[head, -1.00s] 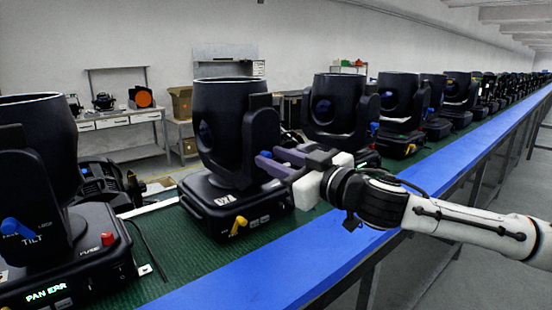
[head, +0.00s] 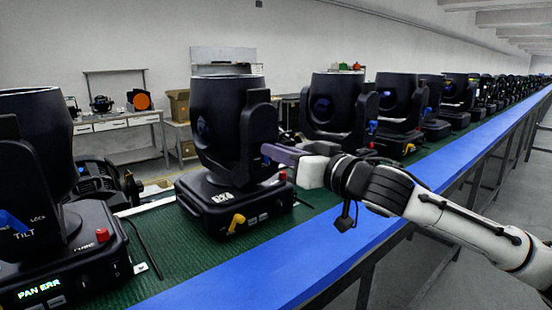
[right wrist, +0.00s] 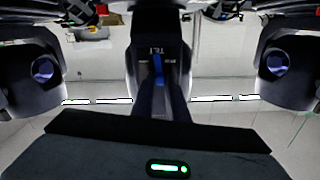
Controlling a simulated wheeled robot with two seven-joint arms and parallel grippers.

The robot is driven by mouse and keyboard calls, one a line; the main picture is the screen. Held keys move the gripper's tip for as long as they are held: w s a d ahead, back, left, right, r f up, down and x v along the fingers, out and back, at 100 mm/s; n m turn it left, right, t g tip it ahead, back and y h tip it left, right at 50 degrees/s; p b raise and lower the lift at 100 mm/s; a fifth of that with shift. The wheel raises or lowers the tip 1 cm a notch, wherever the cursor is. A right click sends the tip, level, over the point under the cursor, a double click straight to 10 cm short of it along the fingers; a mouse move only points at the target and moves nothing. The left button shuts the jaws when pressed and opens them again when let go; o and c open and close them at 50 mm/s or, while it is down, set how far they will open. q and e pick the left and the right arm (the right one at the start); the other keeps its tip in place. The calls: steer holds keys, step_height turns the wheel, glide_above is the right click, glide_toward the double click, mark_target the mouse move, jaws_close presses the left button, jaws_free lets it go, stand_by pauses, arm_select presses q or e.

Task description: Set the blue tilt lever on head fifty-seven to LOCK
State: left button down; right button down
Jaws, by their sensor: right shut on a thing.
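The moving head (head: 220,120) in the middle of the head view stands upright on its black base, whose number label (head: 222,198) is too small to read surely. A yellow lever (head: 237,222) and a red part (head: 283,176) are on that base. My right gripper (head: 268,152) is at the right side of its yoke, shut on the blue tilt lever (head: 265,158). The fingers hide most of the lever in the head view. In the right wrist view, the blue lever (right wrist: 158,65) points along the yoke arm below the TILT lettering. My left gripper is out of view.
A neighbouring head (head: 35,150) at the left shows PAN ERR and has its own blue lever (head: 14,222). Several more heads line the green belt (head: 190,258) to the right. A blue rail (head: 300,262) runs along the front. A workbench (head: 118,120) stands behind.

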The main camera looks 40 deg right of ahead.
steer(key=shift+d+m+p, duration=0.35)
steer(key=shift+m+p, duration=0.3)
steer(key=shift+m, duration=0.6)
steer(key=shift+d+m+p, duration=0.35)
steer(key=shift+m+p, duration=0.3)
steer(key=shift+m, duration=0.55)
steer(key=shift+d+m+p, duration=0.35)
steer(key=shift+m+p, duration=0.3)
steer(key=shift+m, duration=0.6)
steer(key=shift+f, duration=0.1)
steer(key=c, duration=1.7)
jaws_free()
steer(key=shift+w, duration=0.1)
steer(key=shift+c, duration=0.2)
steer(key=shift+f, duration=0.1)
